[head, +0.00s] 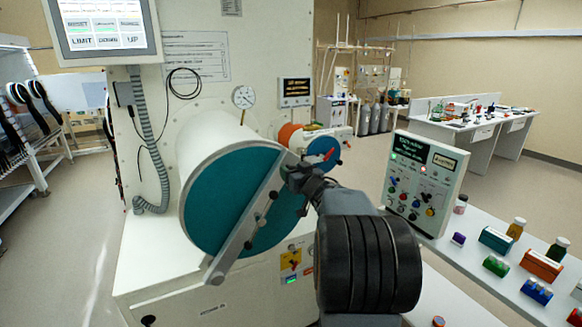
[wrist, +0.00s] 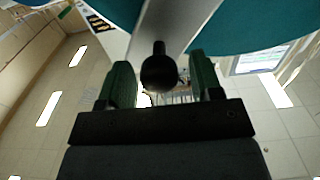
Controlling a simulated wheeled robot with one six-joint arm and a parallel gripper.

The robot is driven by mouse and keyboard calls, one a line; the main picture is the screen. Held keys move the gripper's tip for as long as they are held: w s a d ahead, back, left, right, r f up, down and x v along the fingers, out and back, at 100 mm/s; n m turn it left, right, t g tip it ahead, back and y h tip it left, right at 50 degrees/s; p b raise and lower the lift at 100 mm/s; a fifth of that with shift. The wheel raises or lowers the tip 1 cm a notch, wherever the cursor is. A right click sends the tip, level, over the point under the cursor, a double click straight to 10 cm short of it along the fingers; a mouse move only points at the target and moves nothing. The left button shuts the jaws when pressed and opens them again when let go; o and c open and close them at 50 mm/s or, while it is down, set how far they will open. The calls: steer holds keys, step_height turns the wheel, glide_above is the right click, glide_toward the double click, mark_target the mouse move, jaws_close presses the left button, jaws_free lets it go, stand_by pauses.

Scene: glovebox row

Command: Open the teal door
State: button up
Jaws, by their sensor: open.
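The teal door (head: 228,203) is a large round disc closing the front of a white cylinder, and it looks shut. A pale grey bar (head: 240,226) crosses it diagonally, with small dark knobs along it. My gripper (head: 296,172) is at the bar's upper right end, in front of the door's right edge. In the wrist view my gripper (wrist: 158,85) is open, with a green finger on each side of a round black knob (wrist: 158,70) on the bar. Gaps show between knob and fingers. The teal face (wrist: 245,25) also shows there. My arm hides the door's right edge in the head view.
A smaller port with a blue face (head: 325,151) and red handle sits just right of my gripper. A control box (head: 425,180) and a white table with bottles and small coloured blocks stand at right. Open floor (head: 70,240) lies to the left.

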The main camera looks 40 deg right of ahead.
steer(key=shift+w+d, duration=0.15)
steer(key=shift+w, duration=0.85)
jaws_close()
